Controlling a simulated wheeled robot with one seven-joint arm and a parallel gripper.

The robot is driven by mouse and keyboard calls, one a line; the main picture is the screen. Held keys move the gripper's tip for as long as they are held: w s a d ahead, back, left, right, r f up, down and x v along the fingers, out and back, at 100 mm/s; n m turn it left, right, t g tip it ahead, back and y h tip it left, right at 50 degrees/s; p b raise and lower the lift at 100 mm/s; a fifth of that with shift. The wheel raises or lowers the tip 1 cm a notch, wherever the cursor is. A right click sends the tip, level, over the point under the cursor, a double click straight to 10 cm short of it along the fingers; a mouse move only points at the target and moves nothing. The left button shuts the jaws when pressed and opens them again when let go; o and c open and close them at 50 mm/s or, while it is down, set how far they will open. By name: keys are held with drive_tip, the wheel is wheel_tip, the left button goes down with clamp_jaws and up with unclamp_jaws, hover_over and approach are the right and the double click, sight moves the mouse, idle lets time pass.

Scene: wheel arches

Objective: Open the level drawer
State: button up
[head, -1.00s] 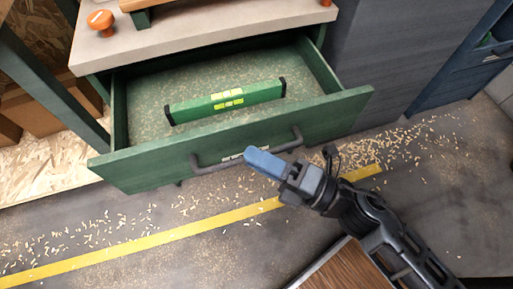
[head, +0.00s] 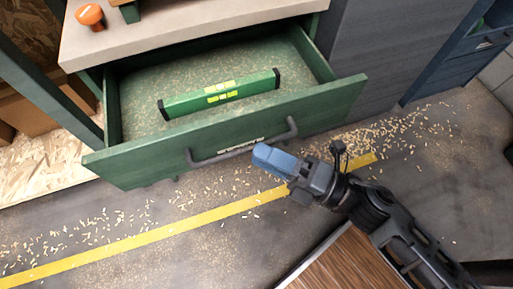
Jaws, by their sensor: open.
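The green drawer (head: 130,165) is pulled well out of the bench, with its inside open to view. A green level (head: 190,103) with yellow-green windows lies on the drawer floor. The dark bar handle (head: 206,160) runs along the drawer front. My gripper (head: 262,156), with blue fingers, is just in front of the handle, near its right part. The gripper is open and appears clear of the handle. The fingers overlap in this view, so the gap between them is hidden.
The bench top (head: 170,32) is above the drawer, with an orange knob-like object (head: 90,15) on it. Wood shavings and a yellow line (head: 190,222) mark the floor. A dark blue cabinet (head: 465,55) stands at right. The floor before the drawer is mostly free.

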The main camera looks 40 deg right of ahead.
drive_tip(key=shift+v, duration=2.6)
drive_tip(key=s+d+r+m+g+h, duration=0.1)
drive_tip(key=s+r+m+h, duration=0.35)
drive_tip(key=m, duration=0.75)
drive_tip(key=s+d+r+m+g+h, duration=0.15)
drive_tip(key=s+m+h, duration=0.5)
drive_tip(key=m, duration=0.65)
wheel_tip(320, 180, up, 20)
drive_tip(key=s+y+p, duration=0.1)
drive_tip(key=s+p, duration=0.1)
drive_tip(key=p, duration=1.7)
drive_tip(key=shift+y, duration=0.4)
drive_tip(key=shift+d, duration=0.1)
